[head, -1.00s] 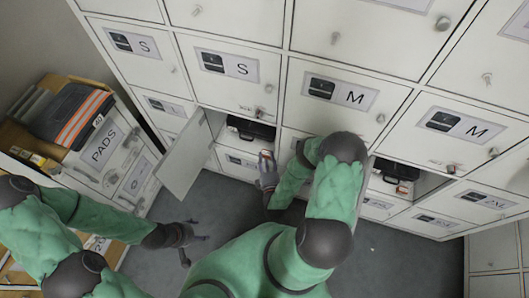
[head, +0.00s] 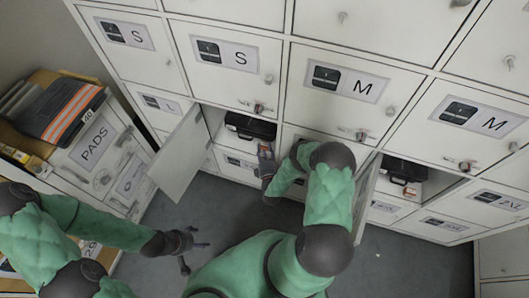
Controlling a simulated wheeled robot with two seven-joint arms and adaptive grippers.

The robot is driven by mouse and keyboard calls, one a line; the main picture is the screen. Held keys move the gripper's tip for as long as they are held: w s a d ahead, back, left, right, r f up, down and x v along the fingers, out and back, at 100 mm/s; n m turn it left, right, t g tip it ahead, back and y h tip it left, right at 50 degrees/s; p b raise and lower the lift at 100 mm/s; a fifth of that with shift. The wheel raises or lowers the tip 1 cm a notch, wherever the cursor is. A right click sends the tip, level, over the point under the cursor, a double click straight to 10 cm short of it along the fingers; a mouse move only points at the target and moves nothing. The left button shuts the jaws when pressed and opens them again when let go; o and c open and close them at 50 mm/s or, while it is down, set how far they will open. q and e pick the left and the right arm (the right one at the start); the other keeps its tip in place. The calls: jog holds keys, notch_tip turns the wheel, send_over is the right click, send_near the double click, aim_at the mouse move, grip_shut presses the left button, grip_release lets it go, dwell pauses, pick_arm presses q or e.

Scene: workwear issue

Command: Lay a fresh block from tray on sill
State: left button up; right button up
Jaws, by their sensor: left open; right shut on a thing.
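My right gripper (head: 267,166) is shut on a small block (head: 264,150) with grey and orange on it. It holds the block at the front of an open locker compartment, close to the sill (head: 234,146). I cannot tell whether the block touches the sill. A black case (head: 250,127) lies inside this compartment, behind the block. My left gripper (head: 188,242) is open and empty, low over the floor at the left. I cannot make out a tray. My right arm hides part of the lockers.
The compartment's door (head: 180,154) stands open at its left. Another open compartment at the right holds a black case (head: 405,169), with its door (head: 367,196) swung out beside my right arm. A PADS drawer unit (head: 91,147) stands at the left, with a striped orange-and-grey item (head: 62,113) on top.

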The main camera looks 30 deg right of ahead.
jog(key=shift+f, duration=0.35)
jog(key=shift+f, duration=0.6)
jog(key=o, duration=0.8)
jog(key=shift+r, duration=0.1)
